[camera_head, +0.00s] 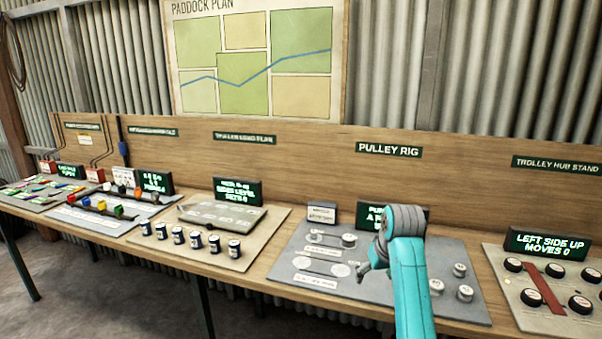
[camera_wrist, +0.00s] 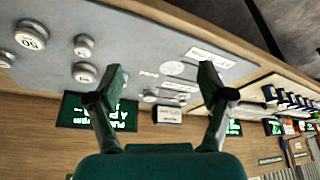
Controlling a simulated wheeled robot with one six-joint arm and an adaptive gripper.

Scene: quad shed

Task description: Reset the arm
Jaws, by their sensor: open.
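My arm is teal and rises in front of the pulley rig board (camera_head: 345,283) in the head view. My gripper (camera_head: 368,262) is at the left of the arm's upper end, above the board. In the wrist view my gripper (camera_wrist: 163,75) shows two dark fingers spread apart with nothing between them. The grey board (camera_wrist: 130,40) with its metal pulleys lies beyond the fingers. The arm hides part of the pulley rig's green display (camera_head: 378,214) in the head view.
The trolley hub stand board (camera_head: 510,295) with dark wheels is at the right. A board with several small cans (camera_head: 195,240) is left of the pulley rig. Further boards with coloured pieces (camera_head: 105,207) stand at far left. A wooden backboard (camera_head: 300,165) runs behind.

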